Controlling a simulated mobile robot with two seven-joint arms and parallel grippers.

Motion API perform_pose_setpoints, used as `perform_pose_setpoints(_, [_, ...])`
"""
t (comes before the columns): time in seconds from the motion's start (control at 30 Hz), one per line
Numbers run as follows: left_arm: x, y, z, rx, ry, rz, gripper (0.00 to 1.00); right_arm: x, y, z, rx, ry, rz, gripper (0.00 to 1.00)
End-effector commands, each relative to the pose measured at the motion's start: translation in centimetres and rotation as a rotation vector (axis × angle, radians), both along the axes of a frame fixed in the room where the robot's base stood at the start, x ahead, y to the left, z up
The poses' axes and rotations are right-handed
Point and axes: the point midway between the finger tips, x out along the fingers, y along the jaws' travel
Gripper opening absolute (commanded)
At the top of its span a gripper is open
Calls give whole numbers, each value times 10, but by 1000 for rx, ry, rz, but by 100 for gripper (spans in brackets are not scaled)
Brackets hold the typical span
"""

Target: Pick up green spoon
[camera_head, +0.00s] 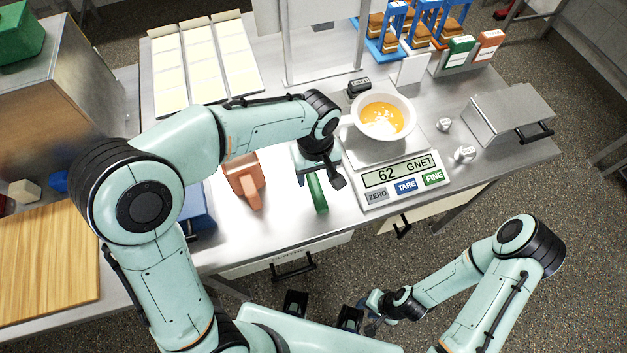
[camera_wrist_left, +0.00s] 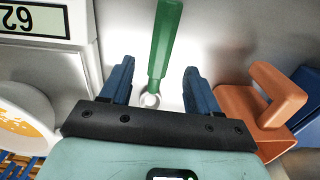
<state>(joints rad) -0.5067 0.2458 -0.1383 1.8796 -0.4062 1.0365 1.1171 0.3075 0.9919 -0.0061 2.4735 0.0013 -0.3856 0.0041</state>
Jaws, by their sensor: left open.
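The green spoon (camera_head: 317,192) lies on the metal table near its front edge, beside the scale. In the head view my left gripper (camera_head: 320,181) is above it and hides part of it. In the left wrist view the green spoon (camera_wrist_left: 165,45) runs between the two fingers, its pale round end near the palm. My left gripper (camera_wrist_left: 159,85) is open, with one blue finger on each side of the spoon and a gap to both. My right gripper (camera_head: 368,312) is low in front of the table, away from the spoon; its jaws are too small to read.
An orange scoop-like object (camera_head: 247,180) lies left of the spoon. A digital scale (camera_head: 378,198) reading 62 stands to the right, with a bowl of orange food (camera_head: 401,101) on it. A metal box (camera_head: 509,122) is at the far right.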

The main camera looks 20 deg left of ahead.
Motion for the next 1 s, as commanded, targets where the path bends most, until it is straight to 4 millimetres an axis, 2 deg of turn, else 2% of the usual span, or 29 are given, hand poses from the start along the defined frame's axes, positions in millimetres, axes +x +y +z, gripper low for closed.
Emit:
perform_pose_setpoints(0.4, [-5, -2, -50, 1, 2, 1, 61, -1, 0, -3, 0, 1, 0, 37])
perform_pose_setpoints(0.67, [-5, -2, -53, 0, 0, 0, 61, -1, 0, -3, 0, 1, 0, 37])
perform_pose_setpoints(0.73, [-5, -2, -53, -1, -1, 1, 45, -1, 0, -3, 0, 1, 0, 37])
perform_pose_setpoints(0.87, [-5, -2, -52, 0, 0, 1, 2, -1, 0, -3, 0, 1, 0, 37])
perform_pose_setpoints(1.0, [-5, -2, -52, -1, -1, 0, 0, -1, 0, -3, 0, 1, 0, 37])
